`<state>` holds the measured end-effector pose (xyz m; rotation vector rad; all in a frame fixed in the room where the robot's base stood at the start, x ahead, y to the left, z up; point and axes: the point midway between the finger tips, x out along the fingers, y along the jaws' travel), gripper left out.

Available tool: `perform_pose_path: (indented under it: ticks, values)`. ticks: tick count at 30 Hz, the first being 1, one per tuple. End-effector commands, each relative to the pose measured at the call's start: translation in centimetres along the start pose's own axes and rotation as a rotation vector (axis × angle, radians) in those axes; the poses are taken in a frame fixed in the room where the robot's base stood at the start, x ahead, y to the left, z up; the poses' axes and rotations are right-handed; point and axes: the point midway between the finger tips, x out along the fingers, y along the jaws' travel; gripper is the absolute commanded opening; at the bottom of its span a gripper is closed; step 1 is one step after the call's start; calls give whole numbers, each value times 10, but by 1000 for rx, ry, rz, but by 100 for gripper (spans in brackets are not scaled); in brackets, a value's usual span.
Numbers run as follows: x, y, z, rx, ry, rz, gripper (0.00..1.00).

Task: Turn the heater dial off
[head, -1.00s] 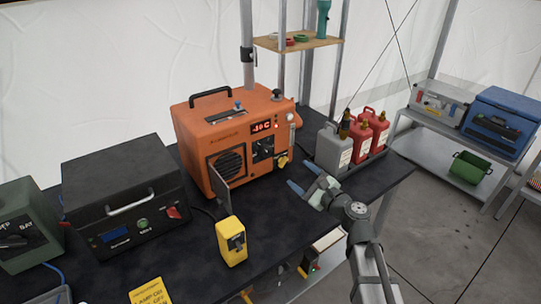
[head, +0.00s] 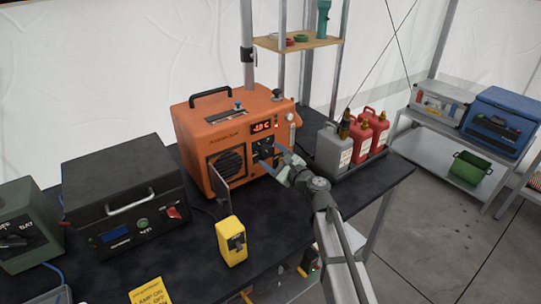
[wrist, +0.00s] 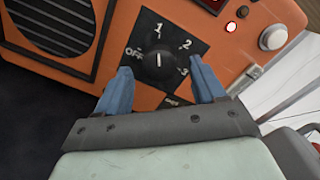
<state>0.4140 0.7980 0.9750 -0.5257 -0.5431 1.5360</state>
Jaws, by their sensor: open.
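The orange heater (head: 205,126) stands on the dark table, with a red-lit display above its dial. Its black dial (wrist: 158,58) shows in the wrist view on a square plate marked OFF, 1, 2 and 3. The white line on the knob is upright in that view, in line with the 1. My gripper (wrist: 160,66) is open, its blue fingers left and right of the knob with gaps showing on both sides. In the head view my gripper (head: 276,160) is at the heater's front and partly hides the dial.
An open flap (head: 220,184) stands out from the heater's front, left of my gripper. Grey and red canisters (head: 331,148) stand close on the right. A yellow switch box (head: 232,240) and a black case (head: 122,188) are on the table at left.

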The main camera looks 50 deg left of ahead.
Motion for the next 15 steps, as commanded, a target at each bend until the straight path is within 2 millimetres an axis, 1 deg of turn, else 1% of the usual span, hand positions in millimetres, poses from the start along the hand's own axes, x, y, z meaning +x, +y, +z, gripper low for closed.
perform_pose_path:
  ticks: [1, 5, 15]
  values:
    - [6, 0, 0, 0, 0, 0, 69]
    - [12, 0, 0, 0, 0, 0, 69]
    - [14, 0, 0, 0, 0, 0, 69]
